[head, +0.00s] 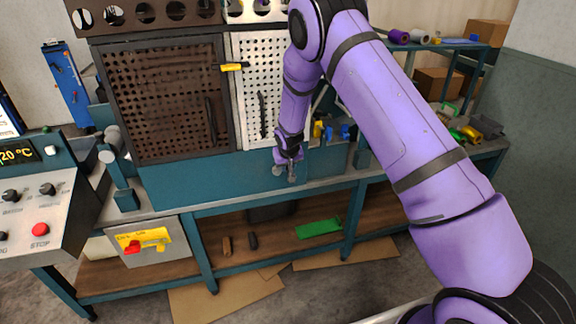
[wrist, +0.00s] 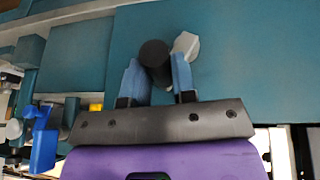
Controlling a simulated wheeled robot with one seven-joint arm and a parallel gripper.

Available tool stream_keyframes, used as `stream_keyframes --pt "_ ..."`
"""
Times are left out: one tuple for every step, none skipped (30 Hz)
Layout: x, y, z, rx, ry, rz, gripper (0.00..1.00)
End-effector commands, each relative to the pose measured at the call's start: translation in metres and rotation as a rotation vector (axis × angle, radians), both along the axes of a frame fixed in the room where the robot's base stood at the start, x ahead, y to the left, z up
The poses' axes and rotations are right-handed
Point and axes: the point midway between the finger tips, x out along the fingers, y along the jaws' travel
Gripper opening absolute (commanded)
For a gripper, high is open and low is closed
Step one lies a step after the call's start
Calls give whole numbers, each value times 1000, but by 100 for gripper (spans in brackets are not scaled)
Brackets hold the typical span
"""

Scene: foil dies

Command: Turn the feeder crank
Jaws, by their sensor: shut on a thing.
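The feeder crank shows in the wrist view as a dark, round handle (wrist: 154,58) with a pale grey end piece (wrist: 186,45) just to its right, against a teal panel. My gripper (wrist: 157,76) has its two blue fingers on either side of the dark handle and is shut on it. In the head view my gripper (head: 286,174) is at the front of the teal bench, below the perforated panels. The crank there is small and mostly hidden by the gripper, so its angle cannot be told.
A dark perforated panel (head: 168,100) and a white one (head: 262,90) stand behind the bench. A control box with a red stop button (head: 40,229) is at left. Blue and yellow items (head: 340,131) sit right of my gripper. A green piece (head: 319,228) lies on the lower shelf.

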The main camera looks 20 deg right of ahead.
Motion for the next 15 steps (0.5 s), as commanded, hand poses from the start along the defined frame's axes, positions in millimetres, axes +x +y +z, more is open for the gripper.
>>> stream_keyframes --pt "0 3 0 -14 0 4 0" --pt "0 4 0 -22 0 4 0" --pt "0 5 1 -36 0 5 0" --pt "0 6 1 -46 0 5 0" --pt "0 7 1 -57 0 5 0" --pt "0 8 2 -74 0 6 0" --pt "0 9 2 -88 -1 6 0" --pt "0 11 2 -102 -1 8 0" --pt "0 12 3 -121 0 7 0" --pt "0 13 3 -137 0 7 0" --pt "0 14 3 -152 0 6 0" --pt "0 16 3 -173 -1 7 0" --pt "0 17 4 -188 -1 7 0" --pt "0 18 4 -204 0 7 0" --pt "-1 19 4 -226 0 6 0"
